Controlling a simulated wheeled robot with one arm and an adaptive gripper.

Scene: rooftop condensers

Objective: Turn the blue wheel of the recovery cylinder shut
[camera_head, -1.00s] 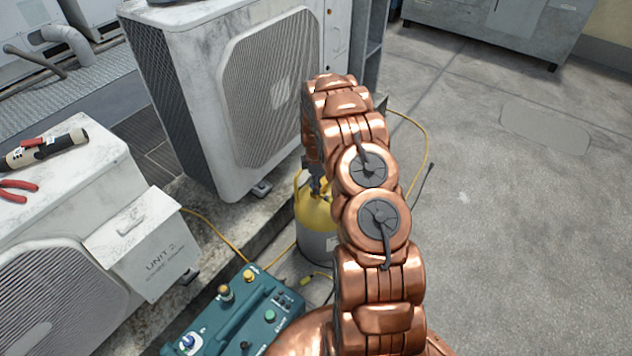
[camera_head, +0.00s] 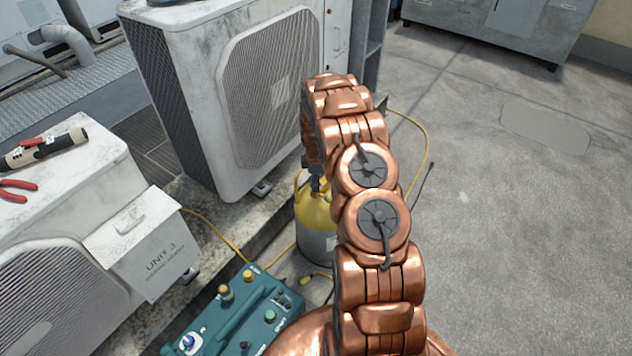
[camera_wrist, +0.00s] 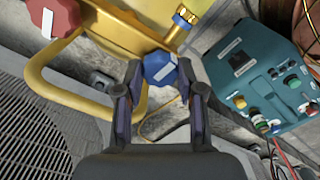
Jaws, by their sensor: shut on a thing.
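The recovery cylinder (camera_head: 312,212) has a yellow top and a grey body and stands on the roof floor beside the condenser. My copper arm hides part of it in the head view. In the wrist view its blue wheel (camera_wrist: 159,68) with a white label sits between the fingers of my gripper (camera_wrist: 160,88), which is shut on it. A red wheel (camera_wrist: 55,16) with a white label is at the upper left, beyond the yellow handle (camera_wrist: 50,62). In the head view the blue wheel is hidden, and little of the gripper shows.
A teal recovery machine (camera_head: 240,315) with coloured knobs stands near the cylinder. A yellow hose (camera_head: 215,236) runs along the floor. A large condenser (camera_head: 235,95) stands close behind the cylinder. A Unit box (camera_head: 150,250) is at left. The floor at right is clear.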

